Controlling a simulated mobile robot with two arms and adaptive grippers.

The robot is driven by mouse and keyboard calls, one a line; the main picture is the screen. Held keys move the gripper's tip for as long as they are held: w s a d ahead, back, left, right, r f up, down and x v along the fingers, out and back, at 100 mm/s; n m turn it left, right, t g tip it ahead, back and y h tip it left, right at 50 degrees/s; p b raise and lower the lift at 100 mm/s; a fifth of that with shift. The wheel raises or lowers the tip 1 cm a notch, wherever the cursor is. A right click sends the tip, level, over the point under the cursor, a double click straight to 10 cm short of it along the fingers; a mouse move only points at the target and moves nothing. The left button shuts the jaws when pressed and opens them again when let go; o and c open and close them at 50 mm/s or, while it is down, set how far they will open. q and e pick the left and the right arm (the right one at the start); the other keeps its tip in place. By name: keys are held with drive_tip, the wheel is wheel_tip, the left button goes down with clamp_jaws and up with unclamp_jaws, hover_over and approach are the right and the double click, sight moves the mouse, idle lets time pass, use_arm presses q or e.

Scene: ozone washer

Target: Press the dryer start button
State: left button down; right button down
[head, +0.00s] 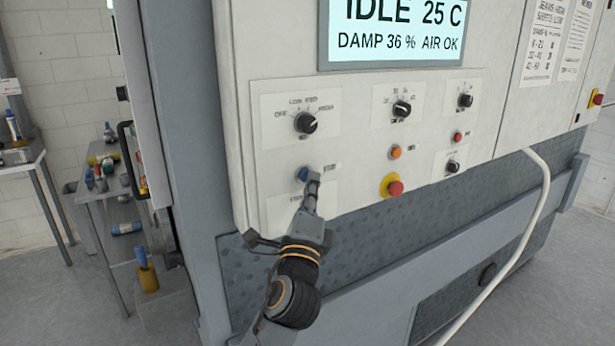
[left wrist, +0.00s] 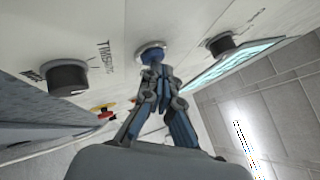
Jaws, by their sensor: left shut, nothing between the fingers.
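The dryer's front panel (head: 345,150) carries a blue round button (head: 303,174), its label partly hidden by my gripper. The blue button also shows in the left wrist view (left wrist: 151,52), straight ahead of the fingertips. My left gripper (head: 312,182) is shut and empty, with its fingertips at the button's right lower edge in the head view. In the left wrist view the fingertips (left wrist: 157,72) overlap the button's front; I cannot tell whether they touch it or whether it is pushed in. My right gripper is in neither view.
A black knob (head: 305,122) sits above the blue button. To the right are an orange button (head: 395,152), a red stop button on yellow (head: 393,186) and more knobs. The display (head: 395,30) reads IDLE, 25 C. A white hose (head: 530,215) hangs at right.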

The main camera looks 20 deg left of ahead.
use_arm(q)
drive_tip(key=shift+w+a, duration=0.15)
drive_tip(key=shift+a, duration=0.05)
idle(0.3)
drive_tip(key=shift+d, duration=0.1)
drive_tip(key=shift+s+d, duration=0.55)
drive_tip(key=shift+d, duration=0.05)
idle(0.3)
drive_tip(key=s+d, duration=0.1)
drive_tip(key=d, duration=0.1)
drive_tip(key=s+d, duration=0.2)
idle(0.3)
idle(0.6)
